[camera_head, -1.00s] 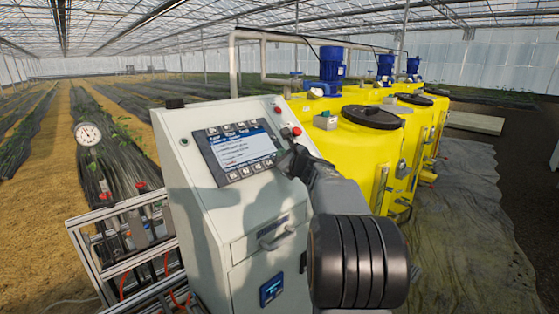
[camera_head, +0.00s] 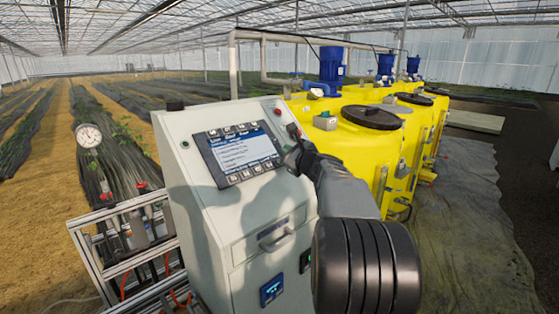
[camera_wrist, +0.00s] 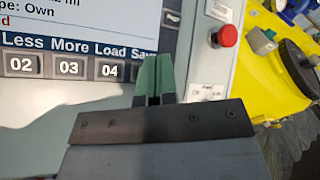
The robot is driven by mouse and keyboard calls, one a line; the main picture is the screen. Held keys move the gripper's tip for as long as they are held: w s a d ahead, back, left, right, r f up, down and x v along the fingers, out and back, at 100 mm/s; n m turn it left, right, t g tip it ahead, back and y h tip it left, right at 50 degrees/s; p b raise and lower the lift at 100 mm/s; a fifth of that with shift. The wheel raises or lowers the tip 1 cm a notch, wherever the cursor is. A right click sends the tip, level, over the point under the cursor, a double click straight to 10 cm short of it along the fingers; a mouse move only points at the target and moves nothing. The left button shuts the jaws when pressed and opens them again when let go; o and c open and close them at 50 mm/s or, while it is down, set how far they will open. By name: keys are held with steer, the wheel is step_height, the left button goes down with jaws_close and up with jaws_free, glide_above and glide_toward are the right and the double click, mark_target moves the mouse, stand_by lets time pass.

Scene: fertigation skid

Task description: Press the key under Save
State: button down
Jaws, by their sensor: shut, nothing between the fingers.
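The control panel's screen (camera_head: 242,153) is lit, with a row of dark keys below it. In the wrist view the screen's lower edge (camera_wrist: 60,20) reads Less, More, Load and a partly covered Save label (camera_wrist: 141,55). Keys 02 (camera_wrist: 20,65), 03 (camera_wrist: 68,68) and 04 (camera_wrist: 112,71) sit under the first three labels. The key under Save is hidden behind my fingers. My gripper (camera_wrist: 157,60) is shut and empty, its green fingertips over that spot; I cannot tell whether they touch. My gripper also shows at the screen's right edge in the head view (camera_head: 289,158).
A red button (camera_wrist: 228,36) stands to the right of the fingers on the panel face. The grey cabinet (camera_head: 200,215) carries a drawer handle (camera_head: 275,238). Yellow tanks (camera_head: 345,150) stand close behind my arm on the right. A gauge (camera_head: 89,136) is at the left.

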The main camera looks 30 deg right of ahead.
steer(key=shift+s+d+r+p, duration=0.15)
steer(key=shift+s+r+p, duration=0.3)
steer(key=shift+s+r, duration=0.55)
steer(key=shift+w, duration=0.1)
